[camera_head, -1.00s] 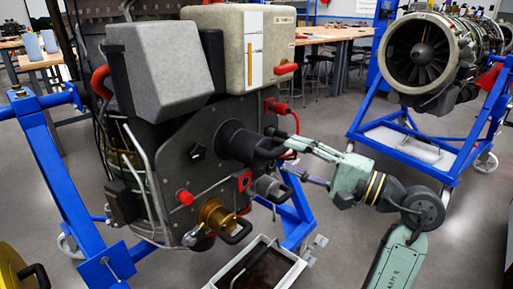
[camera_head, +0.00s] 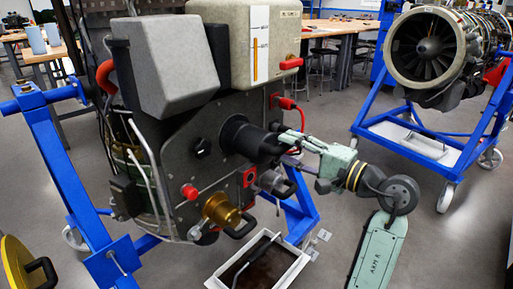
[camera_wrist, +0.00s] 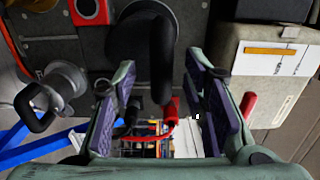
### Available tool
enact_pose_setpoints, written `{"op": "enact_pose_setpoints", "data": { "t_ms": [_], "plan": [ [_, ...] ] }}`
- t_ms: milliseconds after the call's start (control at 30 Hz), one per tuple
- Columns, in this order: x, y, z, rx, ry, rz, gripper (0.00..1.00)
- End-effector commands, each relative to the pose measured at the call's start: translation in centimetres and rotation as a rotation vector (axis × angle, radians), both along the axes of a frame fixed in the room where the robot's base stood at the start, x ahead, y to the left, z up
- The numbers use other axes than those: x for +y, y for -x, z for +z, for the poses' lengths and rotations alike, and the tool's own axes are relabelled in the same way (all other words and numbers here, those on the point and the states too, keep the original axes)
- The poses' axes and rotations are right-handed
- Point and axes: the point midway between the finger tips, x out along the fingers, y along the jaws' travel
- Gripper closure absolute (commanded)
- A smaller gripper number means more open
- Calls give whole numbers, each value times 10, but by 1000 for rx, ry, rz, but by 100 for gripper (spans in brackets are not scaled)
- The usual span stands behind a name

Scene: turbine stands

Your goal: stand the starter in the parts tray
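Several cylindrical units with black handles are mounted on the dark gearbox face; no label tells me which is the starter. A large black cylinder (camera_head: 240,138) sits highest, a silver one (camera_head: 270,181) below it, and a brass-coloured one (camera_head: 220,209) lowest. My gripper (camera_head: 288,149) is at the black cylinder's handle. In the wrist view my gripper (camera_wrist: 161,78) is open, with the black handle (camera_wrist: 161,50) between its spread fingers; I cannot tell whether they touch it. The parts tray (camera_head: 294,270), white-rimmed with a dark floor, is below the gearbox; a curved bar crosses it.
Blue stand legs (camera_head: 62,165) flank the gearbox. A grey box (camera_head: 168,65) and a cream box (camera_head: 240,40) sit above the units. A red connector (camera_head: 287,102) with a cable is near my gripper. Another engine (camera_head: 424,47) on a blue stand is at right. Open floor lies between.

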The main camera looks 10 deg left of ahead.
Motion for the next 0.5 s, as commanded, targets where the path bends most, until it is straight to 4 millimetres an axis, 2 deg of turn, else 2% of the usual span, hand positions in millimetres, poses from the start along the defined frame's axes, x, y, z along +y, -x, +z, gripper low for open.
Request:
{"op": "enact_pose_setpoints", "data": {
  "t_ms": [167, 500],
  "plan": [
    [7, -4, 0, -1, 0, -1, 60],
    [8, -5, 1, -1, -1, 0, 60]
  ]
}}
